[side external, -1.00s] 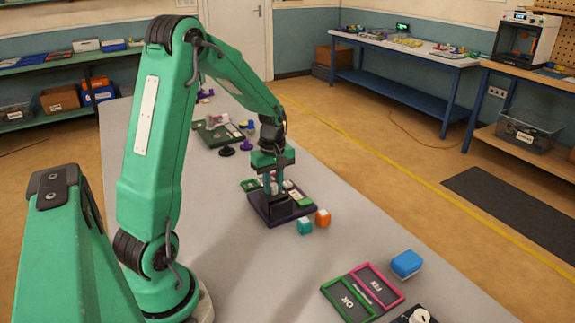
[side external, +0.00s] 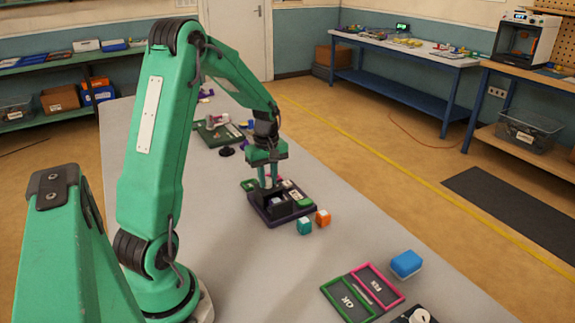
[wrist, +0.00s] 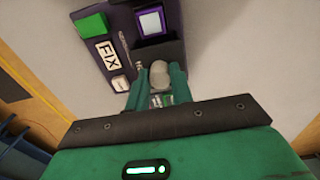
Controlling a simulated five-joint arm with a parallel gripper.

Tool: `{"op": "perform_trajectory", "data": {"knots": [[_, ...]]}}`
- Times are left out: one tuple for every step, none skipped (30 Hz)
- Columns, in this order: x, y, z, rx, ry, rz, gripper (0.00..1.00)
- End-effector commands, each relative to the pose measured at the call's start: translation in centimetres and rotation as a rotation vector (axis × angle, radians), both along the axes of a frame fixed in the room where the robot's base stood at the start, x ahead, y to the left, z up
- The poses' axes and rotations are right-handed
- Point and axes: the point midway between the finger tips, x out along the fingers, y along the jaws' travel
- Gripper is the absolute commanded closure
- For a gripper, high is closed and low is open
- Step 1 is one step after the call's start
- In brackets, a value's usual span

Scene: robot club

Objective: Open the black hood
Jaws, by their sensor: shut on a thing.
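The black hood (side external: 268,208) stands on the dark purple-edged board (side external: 300,212) on the table, below my gripper (side external: 267,185). In the wrist view the hood shows as a dark panel (wrist: 160,50) just beyond my fingertips (wrist: 158,80). My gripper is shut on a pale rounded knob (wrist: 158,70) at the hood's edge. A pale square with a purple rim (wrist: 152,22) shows in the open beyond the dark panel, so the hood looks at least partly raised. How far it is tilted is hard to tell.
The board also carries a green block (wrist: 93,23) and a FIX label (wrist: 107,53). A teal cube (side external: 304,226) and an orange cube (side external: 323,218) stand close to its near right edge. Green and pink frames (side external: 362,290) and a blue block (side external: 406,264) lie nearer the camera.

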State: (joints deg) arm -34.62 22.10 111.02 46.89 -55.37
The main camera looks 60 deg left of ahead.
Motion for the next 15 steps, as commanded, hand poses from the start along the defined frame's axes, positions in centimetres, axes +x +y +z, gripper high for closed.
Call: {"op": "perform_trajectory", "data": {"knots": [[0.0, 0.3, 0.1, 0.001, -0.002, 0.001, 0.94], [0.0, 0.4, 0.1, 0.001, -0.002, 0.002, 0.94], [0.0, 0.5, 0.1, 0.001, -0.002, 0.002, 0.94], [0.0, 0.6, 0.1, 0.001, -0.002, 0.002, 0.94], [0.1, 0.7, 0.1, 0.001, -0.002, 0.002, 0.94], [0.1, 0.9, 0.1, 0.001, -0.002, 0.002, 0.94], [0.1, 1.0, 0.1, 0.001, -0.002, 0.002, 0.94], [0.1, 1.1, 0.1, 0.001, -0.002, 0.002, 0.94], [0.1, 1.2, 0.1, 0.001, -0.002, 0.001, 0.94], [0.1, 1.3, 0.1, 0.001, -0.002, 0.001, 0.94], [0.0, 1.4, 0.1, 0.001, -0.001, 0.001, 0.94], [0.0, 1.5, 0.1, 0.001, -0.001, 0.001, 0.94], [0.0, 1.6, 0.1, 0.001, -0.001, 0.001, 0.94], [0.0, 1.7, 0.1, 0.001, -0.001, 0.001, 0.94], [0.0, 1.8, 0.1, 0.001, -0.002, 0.001, 0.94]]}}
